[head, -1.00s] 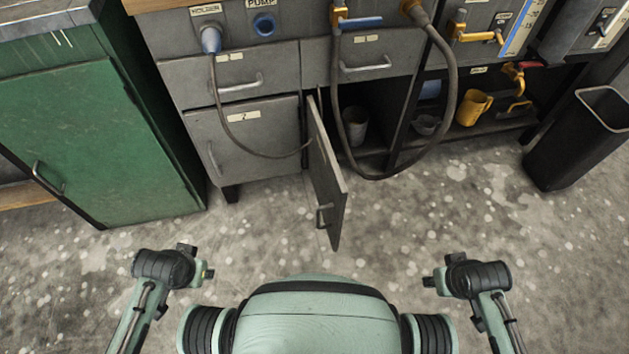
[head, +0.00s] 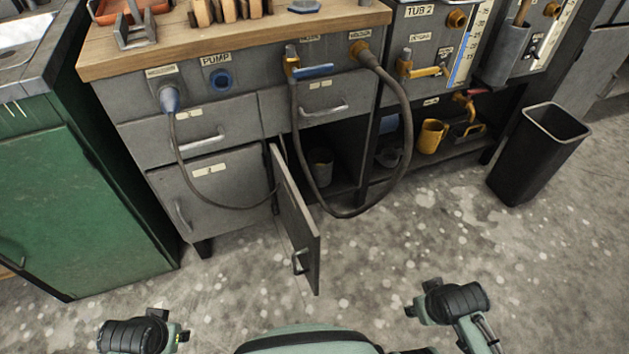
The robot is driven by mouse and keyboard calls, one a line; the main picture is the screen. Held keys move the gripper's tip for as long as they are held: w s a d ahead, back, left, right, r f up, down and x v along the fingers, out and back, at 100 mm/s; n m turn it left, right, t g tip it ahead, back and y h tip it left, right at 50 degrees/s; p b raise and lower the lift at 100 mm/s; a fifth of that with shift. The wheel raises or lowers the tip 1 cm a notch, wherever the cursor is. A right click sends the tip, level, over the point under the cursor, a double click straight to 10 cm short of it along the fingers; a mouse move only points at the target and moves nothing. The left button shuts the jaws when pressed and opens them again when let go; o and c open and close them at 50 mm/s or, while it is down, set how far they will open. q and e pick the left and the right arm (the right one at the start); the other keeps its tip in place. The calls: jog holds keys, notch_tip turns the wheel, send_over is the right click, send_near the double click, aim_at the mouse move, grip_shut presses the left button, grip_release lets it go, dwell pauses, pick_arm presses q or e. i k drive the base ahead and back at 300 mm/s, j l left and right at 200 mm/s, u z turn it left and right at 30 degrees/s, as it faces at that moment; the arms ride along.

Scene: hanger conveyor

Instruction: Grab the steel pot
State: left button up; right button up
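A grey, cylindrical metal vessel (head: 320,166), which looks like the steel pot, stands inside the dark open cupboard bay under the counter. A smaller grey bowl-like vessel (head: 388,156) sits on the low shelf to its right, partly behind the hanging hose. My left gripper (head: 184,336) is low at the bottom left, over the floor. My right gripper (head: 409,311) is low at the bottom right, over the floor. Both are well away from the vessels. Their fingers are too small and turned to read.
An open cupboard door (head: 296,222) juts out in front of the bay. A thick hose (head: 404,130) loops down across the opening. A yellow mug (head: 431,136) stands on the low shelf. A black bin (head: 538,154) is at right, a green cabinet (head: 75,200) at left. The floor between is clear.

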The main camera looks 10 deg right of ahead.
aim_at(320, 160)
jog(key=i+l+u, duration=0.15)
jog(key=l, duration=0.5)
jog(key=i+l+u, duration=0.1)
jog(key=l, duration=0.6)
jog(key=i+l+u, duration=0.15)
jog(key=l, duration=0.5)
jog(key=i+l+u, duration=0.1)
jog(key=i+l, duration=0.15)
jog(key=l, duration=0.15)
jog(key=i+l, duration=0.25)
jog(key=l, duration=0.2)
jog(key=u, duration=0.05)
